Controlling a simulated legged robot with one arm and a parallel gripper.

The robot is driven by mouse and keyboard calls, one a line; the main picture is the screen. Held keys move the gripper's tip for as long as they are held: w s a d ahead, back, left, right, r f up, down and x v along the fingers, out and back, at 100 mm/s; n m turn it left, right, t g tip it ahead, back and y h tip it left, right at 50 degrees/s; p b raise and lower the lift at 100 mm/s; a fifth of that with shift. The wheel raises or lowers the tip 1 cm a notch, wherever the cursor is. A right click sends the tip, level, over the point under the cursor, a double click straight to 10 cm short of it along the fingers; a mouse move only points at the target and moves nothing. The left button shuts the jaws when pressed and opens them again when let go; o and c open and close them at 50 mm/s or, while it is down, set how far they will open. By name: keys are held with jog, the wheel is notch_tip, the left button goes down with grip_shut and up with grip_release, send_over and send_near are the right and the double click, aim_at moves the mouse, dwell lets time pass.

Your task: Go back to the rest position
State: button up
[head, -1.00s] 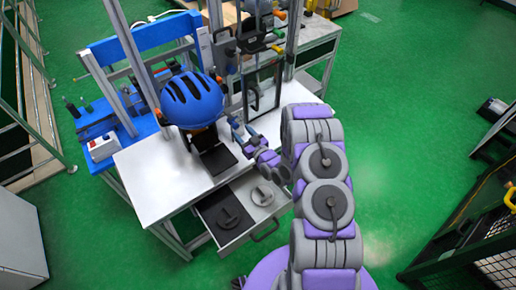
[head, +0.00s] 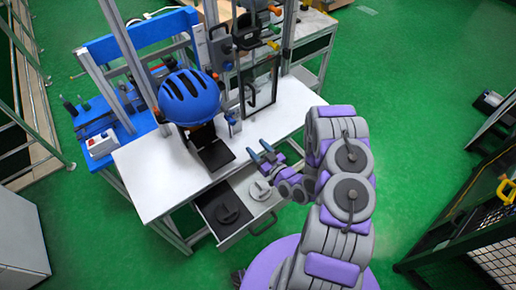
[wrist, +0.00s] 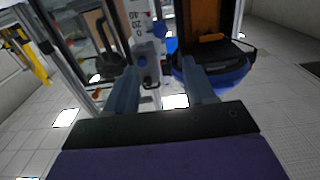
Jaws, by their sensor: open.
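My gripper (head: 262,155) is open and empty in the head view, above the front edge of the white table (head: 148,183) and near the open drawer (head: 235,234). In the wrist view my gripper (wrist: 163,92) shows two separated fingers with nothing between them. A blue helmet (head: 189,96) sits on a stand on the table, left of my gripper. The helmet also shows in the wrist view (wrist: 222,82), at the right.
The drawer holds a dark round weight (head: 226,210) and a grey round weight (head: 261,190). The drop tower's metal posts (head: 213,35) rise behind the helmet. Green floor between is clear.

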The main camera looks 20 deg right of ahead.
dwell(0.4)
jog(key=w+d+r+n+g+h, duration=0.25)
jog(key=d+r+g+h, duration=0.2)
jog(key=d+g, duration=0.25)
jog(key=s+d+r+m+g+h, duration=0.1)
jog(key=s+r+m+g+h, duration=0.25)
jog(key=s+r, duration=0.55)
jog(key=s+a+r+m+g, duration=0.1)
jog(key=s+a+r, duration=0.3)
jog(key=s, duration=0.6)
jog(key=s+a+r+g+y, duration=0.1)
jog(key=s+a+r+g, duration=0.3)
jog(key=s+r, duration=0.3)
jog(key=s+a+r+m+g+y, duration=0.1)
jog(key=s+a+r+g, duration=0.2)
jog(key=s, duration=1)
notch_tip(320, 180, up, 3)
jog(key=a, duration=0.2)
jog(key=shift+a+f+m, duration=0.2)
jog(key=shift+a+m, duration=0.1)
jog(key=shift+a, duration=0.05)
